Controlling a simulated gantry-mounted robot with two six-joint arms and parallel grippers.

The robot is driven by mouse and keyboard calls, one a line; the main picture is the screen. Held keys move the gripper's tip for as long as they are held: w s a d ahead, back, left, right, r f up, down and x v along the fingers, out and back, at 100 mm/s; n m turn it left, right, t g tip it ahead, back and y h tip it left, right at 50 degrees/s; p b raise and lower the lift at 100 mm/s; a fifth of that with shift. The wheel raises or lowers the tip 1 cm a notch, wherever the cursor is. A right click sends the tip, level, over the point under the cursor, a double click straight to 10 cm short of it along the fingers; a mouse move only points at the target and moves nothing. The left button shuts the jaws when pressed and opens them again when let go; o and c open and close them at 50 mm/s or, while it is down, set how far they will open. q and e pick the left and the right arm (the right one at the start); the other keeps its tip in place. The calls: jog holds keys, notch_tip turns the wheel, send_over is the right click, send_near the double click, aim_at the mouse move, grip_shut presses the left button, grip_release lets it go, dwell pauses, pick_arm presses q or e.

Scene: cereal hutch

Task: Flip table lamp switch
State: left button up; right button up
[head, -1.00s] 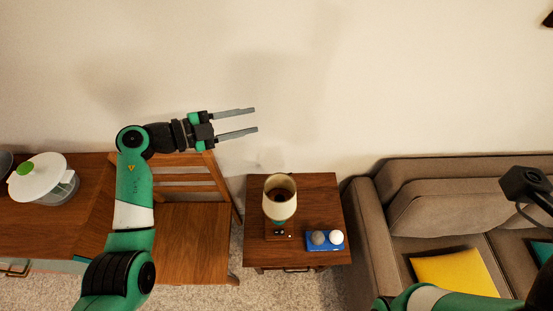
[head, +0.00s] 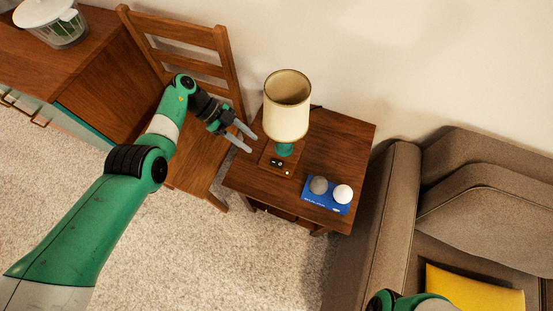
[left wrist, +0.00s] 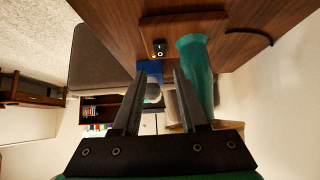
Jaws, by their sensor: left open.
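The table lamp has a cream shade (head: 287,118), a teal stem (head: 284,150) and a square wooden base (head: 270,158). It stands upright on the side table (head: 335,145). A small dark switch (head: 276,162) sits on the front of its base; it also shows in the left wrist view (left wrist: 159,48). My left gripper (head: 251,143) is open and empty, just left of the lamp base, fingers pointing towards it. In the left wrist view, the teal stem (left wrist: 197,75) appears right of the fingers (left wrist: 159,72). Contact is not visible. My right gripper is out of view.
A blue book or tray (head: 325,194) with a grey ball (head: 318,185) and a white ball (head: 342,194) lies right of the lamp. A wooden chair (head: 185,45) stands left of the table, a brown sofa (head: 390,190) right of it. The wall is behind.

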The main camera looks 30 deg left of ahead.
aim_at(279, 164)
pick_arm(q)
jog(key=b+x, duration=0.4)
jog(key=x, duration=0.6)
jog(key=shift+d+f, duration=0.15)
jog(key=shift+d, duration=0.25)
jog(key=shift+w+d+f, duration=0.1)
jog(key=shift+d, duration=0.25)
jog(key=shift+a, duration=0.1)
grip_shut()
